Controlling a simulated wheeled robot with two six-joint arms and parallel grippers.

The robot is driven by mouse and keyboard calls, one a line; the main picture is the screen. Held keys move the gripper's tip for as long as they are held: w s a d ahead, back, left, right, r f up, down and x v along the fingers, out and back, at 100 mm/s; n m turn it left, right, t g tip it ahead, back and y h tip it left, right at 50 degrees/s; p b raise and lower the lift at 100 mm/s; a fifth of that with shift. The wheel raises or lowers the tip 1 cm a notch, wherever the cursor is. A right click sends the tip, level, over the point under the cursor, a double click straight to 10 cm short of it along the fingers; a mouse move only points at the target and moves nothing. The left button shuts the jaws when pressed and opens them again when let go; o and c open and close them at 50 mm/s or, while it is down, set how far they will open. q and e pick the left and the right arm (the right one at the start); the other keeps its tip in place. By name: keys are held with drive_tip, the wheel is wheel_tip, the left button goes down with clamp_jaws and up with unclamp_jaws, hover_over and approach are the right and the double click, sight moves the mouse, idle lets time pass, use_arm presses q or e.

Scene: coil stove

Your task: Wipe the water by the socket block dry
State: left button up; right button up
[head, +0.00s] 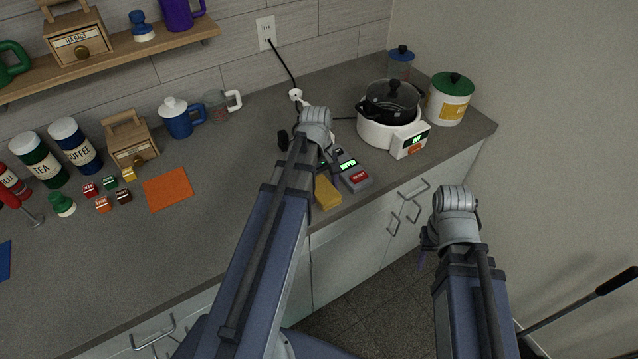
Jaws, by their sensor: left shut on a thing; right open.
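The socket block (352,172) is a grey unit with green lit displays and a red switch, near the counter's front edge. My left arm crosses in front of its left part. My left gripper (285,141) is over the counter just left of the block, mostly behind my own wrist. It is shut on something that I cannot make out. A yellow sponge-like block (327,193) lies at the front edge, beside my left forearm. I cannot make out any water; the counter by the block is partly hidden. My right gripper (430,238) is open in front of the cabinets, mostly hidden by its wrist.
A white cooker (391,131) with a black lidded pot (390,100) stands right of the block. A black cord runs from the wall outlet (266,32) to a white round piece (296,95).

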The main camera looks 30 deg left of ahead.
idle(0.3)
use_arm(q)
wheel_tip(320, 180, up, 6)
drive_tip(key=p, duration=0.6)
drive_tip(key=shift+r, duration=0.1)
wheel_tip(320, 180, up, 3)
drive_tip(key=p, duration=0.3)
idle(0.6)
